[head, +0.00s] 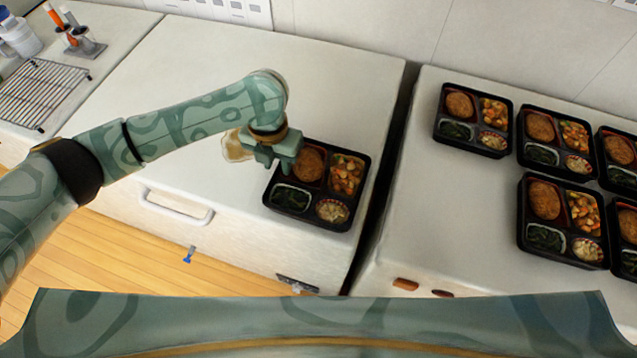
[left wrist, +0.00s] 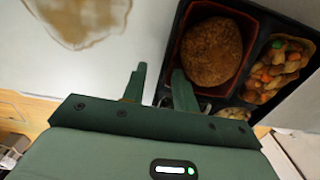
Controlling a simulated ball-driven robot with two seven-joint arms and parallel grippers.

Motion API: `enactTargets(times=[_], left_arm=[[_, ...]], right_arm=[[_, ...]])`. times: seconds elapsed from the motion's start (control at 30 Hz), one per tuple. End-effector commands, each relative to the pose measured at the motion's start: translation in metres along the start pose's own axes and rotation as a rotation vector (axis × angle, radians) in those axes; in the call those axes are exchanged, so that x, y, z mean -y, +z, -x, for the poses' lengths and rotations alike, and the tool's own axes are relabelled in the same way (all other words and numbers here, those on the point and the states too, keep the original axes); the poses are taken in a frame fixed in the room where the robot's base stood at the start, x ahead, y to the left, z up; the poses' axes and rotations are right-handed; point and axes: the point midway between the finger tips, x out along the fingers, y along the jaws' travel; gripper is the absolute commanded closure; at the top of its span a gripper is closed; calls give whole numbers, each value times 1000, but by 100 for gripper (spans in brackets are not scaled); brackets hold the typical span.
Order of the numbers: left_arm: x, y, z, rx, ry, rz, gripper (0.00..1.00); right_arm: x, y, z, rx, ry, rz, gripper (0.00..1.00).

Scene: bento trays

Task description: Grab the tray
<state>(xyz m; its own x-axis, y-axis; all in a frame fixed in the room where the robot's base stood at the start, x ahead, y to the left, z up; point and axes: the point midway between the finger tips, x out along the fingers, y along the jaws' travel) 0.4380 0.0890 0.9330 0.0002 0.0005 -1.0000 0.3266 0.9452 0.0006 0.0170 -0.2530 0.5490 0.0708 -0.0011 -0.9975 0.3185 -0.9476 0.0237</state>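A black bento tray (head: 308,220) lies on the middle white counter near its right edge. It holds a brown patty, mixed vegetables, dark greens and a pale side dish. My left gripper (head: 276,166) is at the tray's left side, pointing down. In the left wrist view its two fingers (left wrist: 159,72) are apart. One finger is outside the tray's left wall (left wrist: 177,40) and the other is over the inside, beside the patty. A gap shows between the fingers and the wall, so no grip is visible. My right gripper is in neither view.
Several similar filled trays (head: 545,242) stand on the right counter (head: 455,200), beyond a dark gap. A beige smear (head: 236,147) lies on the counter left of my gripper. A wire rack (head: 42,93) is at the far left. The middle counter's left part (head: 140,70) is clear.

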Motion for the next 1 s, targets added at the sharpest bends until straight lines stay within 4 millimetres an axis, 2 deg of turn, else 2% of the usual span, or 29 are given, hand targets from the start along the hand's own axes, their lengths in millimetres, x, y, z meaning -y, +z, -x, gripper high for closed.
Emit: enactTargets(times=[0.07,0.17,0.2,0.53,0.67,0.83,1.0], left_arm=[[0,0,1,1,0,0,71],[0,0,2,1,0,0,96],[0,0,2,1,0,0,100],[0,0,2,2,-1,1,100],[0,1,10,3,0,1,100],[1,1,36,4,0,-1,100],[-23,-20,75,4,1,2,100]], right_arm=[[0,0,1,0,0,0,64],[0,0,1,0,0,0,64],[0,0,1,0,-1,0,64],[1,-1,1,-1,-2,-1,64],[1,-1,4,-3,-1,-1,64],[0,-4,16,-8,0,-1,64],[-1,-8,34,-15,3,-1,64]])
